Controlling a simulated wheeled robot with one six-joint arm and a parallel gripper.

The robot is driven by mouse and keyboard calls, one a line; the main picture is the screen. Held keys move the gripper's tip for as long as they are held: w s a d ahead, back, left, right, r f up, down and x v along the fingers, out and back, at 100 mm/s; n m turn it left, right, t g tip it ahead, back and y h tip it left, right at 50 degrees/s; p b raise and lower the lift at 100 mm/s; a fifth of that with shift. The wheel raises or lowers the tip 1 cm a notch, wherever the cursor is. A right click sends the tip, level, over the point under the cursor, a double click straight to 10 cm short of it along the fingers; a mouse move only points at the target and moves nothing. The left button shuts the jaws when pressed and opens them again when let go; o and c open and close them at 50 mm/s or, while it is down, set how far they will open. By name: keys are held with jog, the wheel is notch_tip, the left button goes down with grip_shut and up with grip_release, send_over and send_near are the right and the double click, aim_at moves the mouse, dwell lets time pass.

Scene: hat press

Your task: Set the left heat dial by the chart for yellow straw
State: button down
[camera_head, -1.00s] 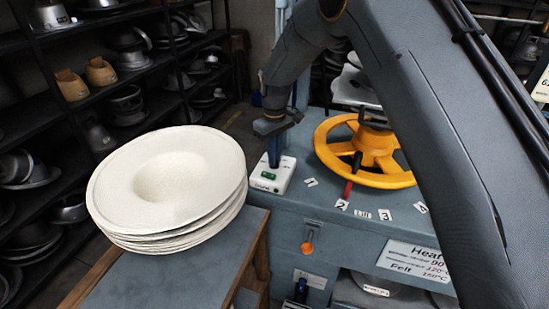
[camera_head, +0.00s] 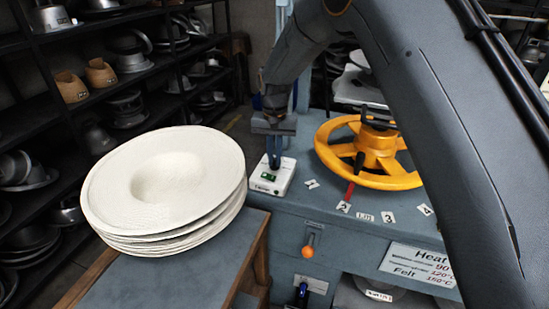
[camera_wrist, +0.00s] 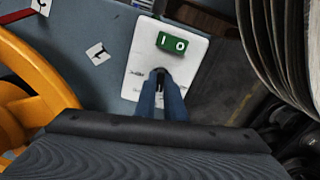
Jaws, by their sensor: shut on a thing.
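A white control box (camera_head: 271,184) with a green rocker switch (camera_head: 269,176) stands on the left of the grey press top. In the wrist view the switch (camera_wrist: 172,42) reads I and O. My gripper (camera_head: 275,163) points down at this box with its blue fingers. In the wrist view my gripper (camera_wrist: 160,80) is shut on a small dark knob, taken as the heat dial, beside the switch. The fingers hide most of it and its setting cannot be read. The heat chart (camera_head: 420,262) is on the press front, partly hidden by my arm; 90, 120 and 150 show, its straw lines unreadable.
A yellow handwheel (camera_head: 335,160) stands close right of the box, with number tags (camera_head: 388,217) before it. A stack of pale hats (camera_head: 165,185) sits on a table at left. An orange knob (camera_head: 308,252) hangs on the press front.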

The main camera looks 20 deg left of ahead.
aim_at(274, 160)
jog(key=shift+m, duration=0.8)
jog(key=c, duration=1.8)
grip_release()
jog(key=shift+c, duration=0.2)
jog(key=shift+r, duration=0.1)
notch_tip(274, 160, up, 8)
jog(key=shift+f+b, duration=0.2)
jog(key=shift+b, duration=0.95)
jog(key=shift+r, duration=0.15)
